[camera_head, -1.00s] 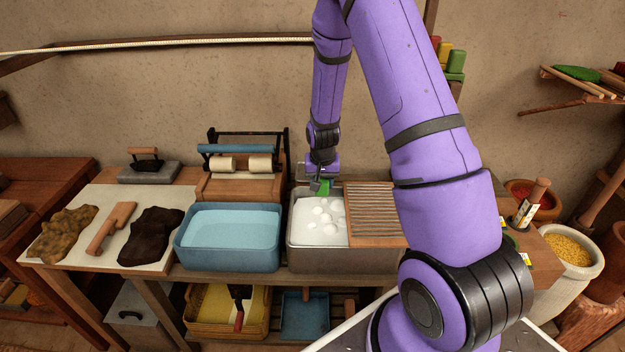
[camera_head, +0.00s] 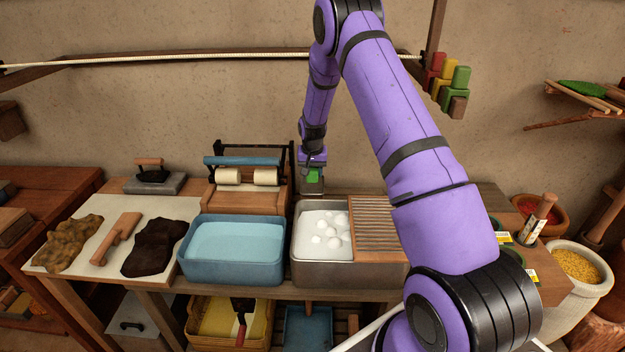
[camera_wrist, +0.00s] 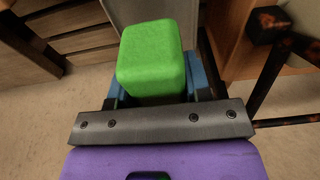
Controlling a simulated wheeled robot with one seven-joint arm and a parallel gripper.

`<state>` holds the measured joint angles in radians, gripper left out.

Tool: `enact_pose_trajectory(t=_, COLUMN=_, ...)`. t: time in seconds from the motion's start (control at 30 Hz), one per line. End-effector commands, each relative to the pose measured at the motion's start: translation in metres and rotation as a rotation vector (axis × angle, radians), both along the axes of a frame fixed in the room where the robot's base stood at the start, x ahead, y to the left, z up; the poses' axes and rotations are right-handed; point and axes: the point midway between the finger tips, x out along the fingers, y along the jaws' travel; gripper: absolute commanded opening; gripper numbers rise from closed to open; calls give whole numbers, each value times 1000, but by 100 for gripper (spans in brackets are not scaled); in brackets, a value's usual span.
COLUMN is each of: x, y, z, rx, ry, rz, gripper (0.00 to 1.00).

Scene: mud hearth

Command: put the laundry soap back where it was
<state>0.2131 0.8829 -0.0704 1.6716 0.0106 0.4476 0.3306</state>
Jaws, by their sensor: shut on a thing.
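My gripper (camera_head: 313,165) is shut on a green block of soap (camera_head: 314,181), which hangs below it just behind and above the basin's back edge. In the wrist view the green block (camera_wrist: 152,58) fills the space between the jaws, with blue jaw parts at its sides. The metal basin (camera_head: 345,272) holds white suds and a wooden washboard (camera_head: 378,222). A small rack at the upper right carries several soap-like blocks: red (camera_head: 433,66), yellow (camera_head: 443,80), green (camera_head: 461,76) and brown (camera_head: 457,107).
A blue water tub (camera_head: 230,272) stands left of the basin, with a roller wringer (camera_head: 246,178) behind it. A dark post stands close to my gripper's left. Dark cloth (camera_head: 154,248) lies further left. A taut line (camera_head: 180,59) runs along the wall above.

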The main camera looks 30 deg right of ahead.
Motion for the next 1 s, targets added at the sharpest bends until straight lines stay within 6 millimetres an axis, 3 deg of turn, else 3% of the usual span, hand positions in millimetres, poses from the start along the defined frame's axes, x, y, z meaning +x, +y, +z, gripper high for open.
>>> enact_pose_trajectory(t=0.27, x=0, y=-1, z=-34, rx=0, ry=0, rz=0, gripper=26)
enact_pose_trajectory(t=0.63, x=0, y=0, z=-38, rx=-1, ry=-1, rz=0, gripper=26)
enact_pose_trajectory(t=0.67, x=0, y=0, z=-38, rx=-1, ry=-1, rz=0, gripper=49)
enact_pose_trajectory(t=0.7, x=0, y=0, z=-38, rx=-1, ry=-1, rz=0, gripper=55)
enact_pose_trajectory(t=1.0, x=0, y=0, z=-36, rx=-1, ry=-1, rz=0, gripper=55)
